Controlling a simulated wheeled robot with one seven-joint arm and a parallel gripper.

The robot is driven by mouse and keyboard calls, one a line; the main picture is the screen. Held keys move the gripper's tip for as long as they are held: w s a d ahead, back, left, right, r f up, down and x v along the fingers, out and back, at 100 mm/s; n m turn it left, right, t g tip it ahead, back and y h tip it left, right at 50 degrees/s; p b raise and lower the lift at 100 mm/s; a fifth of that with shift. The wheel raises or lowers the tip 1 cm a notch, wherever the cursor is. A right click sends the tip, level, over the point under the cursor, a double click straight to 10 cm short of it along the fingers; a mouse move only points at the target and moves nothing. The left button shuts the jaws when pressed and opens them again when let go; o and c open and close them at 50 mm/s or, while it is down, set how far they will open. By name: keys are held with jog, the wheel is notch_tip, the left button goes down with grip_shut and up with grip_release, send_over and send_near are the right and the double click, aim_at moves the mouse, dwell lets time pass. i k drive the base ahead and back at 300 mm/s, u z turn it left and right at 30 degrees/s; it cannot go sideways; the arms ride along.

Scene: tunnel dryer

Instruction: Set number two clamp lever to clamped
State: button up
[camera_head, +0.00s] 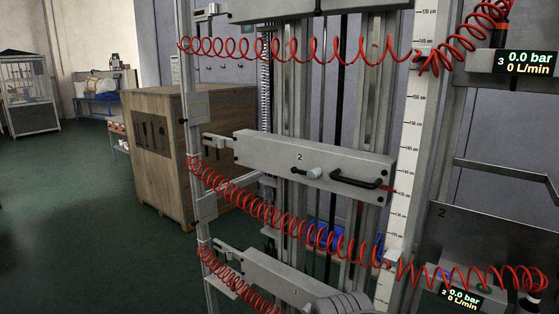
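The grey carriage marked 2 (268,153) sits on the vertical rails in the middle of the view. On its front face is a small clamp lever with a dark knob (295,171) pointing left from a pale round hub (314,173). The lever lies roughly level, tilted slightly. A black bar handle (358,183) is just right of it. I cannot tell from the lever alone whether it is clamped. My gripper is not in view; a grey rounded part at the bottom edge may be my arm.
Red coiled hoses (262,208) hang across the rails below carriage 2. Another carriage (268,277) is lower down. A pale ruler (406,160) stands to the right, with 0.0 bar displays (526,62) beyond. A wooden crate (158,160) stands behind left; open green floor lies further left.

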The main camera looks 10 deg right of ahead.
aim_at(316, 172)
jog(key=k, duration=0.25)
jog(key=u, duration=1.6)
jog(key=i, duration=0.5)
jog(key=u, duration=0.05)
